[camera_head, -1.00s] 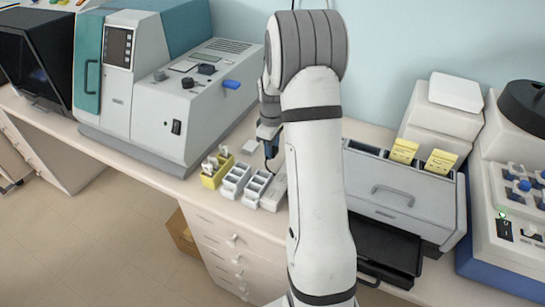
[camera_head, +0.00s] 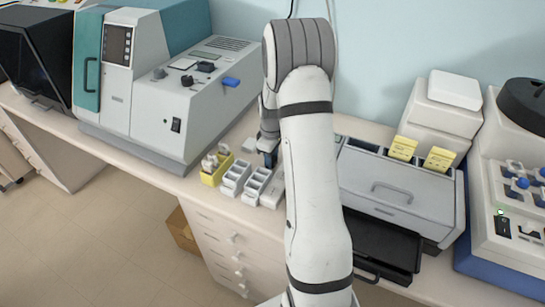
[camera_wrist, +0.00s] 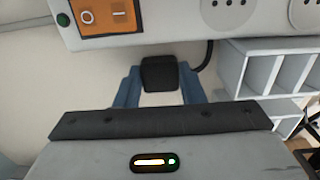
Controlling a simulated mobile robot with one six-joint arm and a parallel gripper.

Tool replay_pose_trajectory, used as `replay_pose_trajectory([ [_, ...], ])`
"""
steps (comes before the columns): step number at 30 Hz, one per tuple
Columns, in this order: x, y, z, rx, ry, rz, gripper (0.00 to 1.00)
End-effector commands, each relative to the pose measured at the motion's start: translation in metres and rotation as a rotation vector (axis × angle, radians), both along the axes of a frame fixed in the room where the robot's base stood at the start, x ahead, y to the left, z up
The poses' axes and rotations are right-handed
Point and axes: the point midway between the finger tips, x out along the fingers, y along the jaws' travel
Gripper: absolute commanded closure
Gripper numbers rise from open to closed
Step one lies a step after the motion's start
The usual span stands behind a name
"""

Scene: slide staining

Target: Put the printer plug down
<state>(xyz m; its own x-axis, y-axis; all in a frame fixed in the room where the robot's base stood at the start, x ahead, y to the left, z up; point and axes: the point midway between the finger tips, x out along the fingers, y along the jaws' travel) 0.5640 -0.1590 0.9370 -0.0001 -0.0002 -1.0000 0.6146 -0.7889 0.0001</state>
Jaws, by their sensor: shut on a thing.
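The printer plug (camera_wrist: 159,74) is a black block between the blue fingertips of my gripper (camera_wrist: 160,84) in the wrist view. The fingers touch it from both sides. A black cord curves near its right side toward the power strip (camera_wrist: 160,22), which has an orange switch and round sockets. The plug appears just in front of the strip's edge; I cannot tell if it touches the bench. In the head view my gripper (camera_head: 268,157) points down behind the small grey racks, and the plug is not clear there.
Grey slide racks (camera_head: 257,187) and a yellow rack (camera_head: 215,172) stand close to the left of my gripper. A large grey-teal machine (camera_head: 190,100) is farther left. A grey printer-like box with yellow cards (camera_head: 385,195) stands right of my arm.

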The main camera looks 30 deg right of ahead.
Motion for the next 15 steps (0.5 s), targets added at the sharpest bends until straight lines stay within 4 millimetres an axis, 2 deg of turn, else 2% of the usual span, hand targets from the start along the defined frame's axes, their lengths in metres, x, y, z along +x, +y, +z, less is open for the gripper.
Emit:
replay_pose_trajectory([
  [4,0.0,-0.0001,-0.0035,0.0,0.0,0.0,1.0],
  [5,0.0,-0.0001,-0.0031,0.0,0.0,0.0,0.62],
  [12,-0.0002,-0.0003,-0.0029,0.0,0.0,0.0,0.43],
  [15,-0.0002,-0.0003,-0.0029,0.0,0.0,-0.001,0.43],
])
